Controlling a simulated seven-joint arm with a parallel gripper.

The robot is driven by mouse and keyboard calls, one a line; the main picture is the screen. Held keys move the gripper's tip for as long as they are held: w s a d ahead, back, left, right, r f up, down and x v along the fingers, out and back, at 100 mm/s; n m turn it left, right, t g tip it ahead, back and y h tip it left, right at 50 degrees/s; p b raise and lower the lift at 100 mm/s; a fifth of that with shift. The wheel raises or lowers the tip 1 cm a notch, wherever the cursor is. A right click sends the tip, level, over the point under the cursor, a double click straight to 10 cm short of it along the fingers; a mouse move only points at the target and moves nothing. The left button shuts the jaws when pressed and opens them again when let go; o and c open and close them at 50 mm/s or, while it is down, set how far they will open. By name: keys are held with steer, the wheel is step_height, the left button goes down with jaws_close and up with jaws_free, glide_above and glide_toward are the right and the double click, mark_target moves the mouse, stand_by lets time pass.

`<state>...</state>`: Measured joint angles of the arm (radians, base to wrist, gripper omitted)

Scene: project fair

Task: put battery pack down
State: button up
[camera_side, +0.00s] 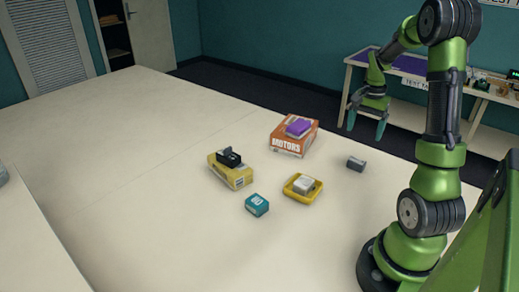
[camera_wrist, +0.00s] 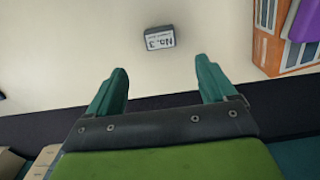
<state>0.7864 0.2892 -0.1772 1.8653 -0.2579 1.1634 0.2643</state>
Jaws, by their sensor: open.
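My gripper (camera_side: 367,127) is open and empty, raised above the table's far right part. In the wrist view its two teal fingers (camera_wrist: 160,70) stand apart with nothing between them. A small grey block (camera_side: 356,163) lies on the table below and apart from the fingers. It also shows in the wrist view (camera_wrist: 159,37), with a label reading "No. 3". I cannot tell which item is the battery pack. A black item (camera_side: 229,157) rests on a yellow box (camera_side: 236,179). A purple block (camera_side: 298,126) lies on the orange MOTORS box (camera_side: 289,146).
A yellow tray (camera_side: 290,194) holds a whitish block (camera_side: 304,184). A teal box (camera_side: 257,205) stands beside it. The large pale table (camera_side: 120,150) is clear on the left. A bench (camera_side: 412,88) with equipment stands behind my arm.

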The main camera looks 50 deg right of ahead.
steer(key=w+a+r+n+t, duration=0.2)
steer(key=w+a+r+n, duration=0.15)
steer(key=a, duration=0.35)
steer(key=w+a+r+n+t, duration=0.1)
steer(key=w+a+r+n, duration=0.1)
steer(key=a+r, duration=0.35)
steer(key=s+a+r+n+t+y, duration=0.1)
steer(key=a+n, duration=0.3)
steer(key=a, duration=0.7)
steer(key=s+a+r+n+t+y, duration=0.1)
steer(key=s+a+n+t, duration=0.2)
steer(key=a, duration=0.8)
steer(key=shift+s+r+n, duration=0.25)
steer(key=shift+s+n, duration=0.25)
steer(key=shift+n, duration=0.25)
